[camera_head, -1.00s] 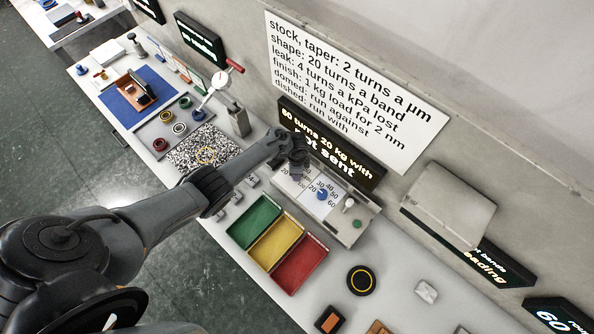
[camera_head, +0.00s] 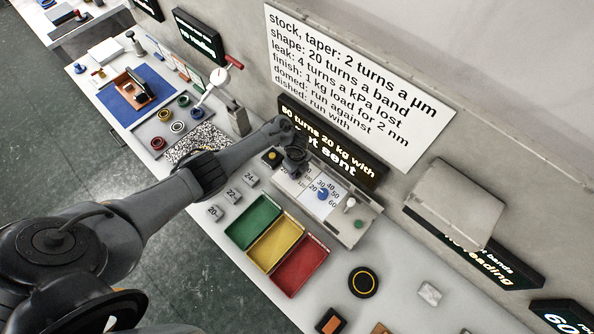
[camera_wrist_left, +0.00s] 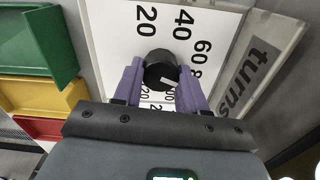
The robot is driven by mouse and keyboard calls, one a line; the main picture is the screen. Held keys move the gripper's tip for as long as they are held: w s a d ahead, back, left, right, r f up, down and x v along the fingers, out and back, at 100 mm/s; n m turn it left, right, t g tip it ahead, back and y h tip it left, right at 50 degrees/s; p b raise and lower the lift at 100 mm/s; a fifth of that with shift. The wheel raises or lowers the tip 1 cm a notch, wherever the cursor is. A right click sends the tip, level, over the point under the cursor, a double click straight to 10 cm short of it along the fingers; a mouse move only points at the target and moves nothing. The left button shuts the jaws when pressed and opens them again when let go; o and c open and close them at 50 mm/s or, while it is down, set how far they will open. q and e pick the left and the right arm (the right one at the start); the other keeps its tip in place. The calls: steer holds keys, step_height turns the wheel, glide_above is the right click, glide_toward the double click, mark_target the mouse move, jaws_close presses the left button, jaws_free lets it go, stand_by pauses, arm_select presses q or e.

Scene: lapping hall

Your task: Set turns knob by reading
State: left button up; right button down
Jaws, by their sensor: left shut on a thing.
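The turns knob (camera_wrist_left: 160,70) is a black round knob with a white mark, in the left wrist view. It sits on a white dial (camera_wrist_left: 110,35) with numbers including 20, 40 and 60; the word "turns" shows at the right. The white mark lies at the knob's lower right side. My left gripper (camera_wrist_left: 161,82) is shut on the knob, a purple finger on each side. In the head view the left gripper (camera_head: 294,170) is over the control panel's left part and hides the knob. A display (camera_head: 325,143) reads about "80 turns 20 kg with", its lower line partly covered. My right gripper is not seen.
A blue knob (camera_head: 322,194) with its own numbers and a small white-topped switch (camera_head: 349,203) stand right of my gripper. Green (camera_head: 252,223), yellow (camera_head: 274,246) and red (camera_head: 300,264) trays lie in front. A white rule board (camera_head: 355,85) hangs behind.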

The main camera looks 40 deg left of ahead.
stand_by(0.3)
arm_select(q)
steer(key=o, duration=1.1)
steer(key=shift+c, duration=0.2)
step_height(320, 180, up, 11)
steer(key=p, duration=0.3)
steer(key=shift+d+f, duration=0.1)
steer(key=shift+f, duration=0.05)
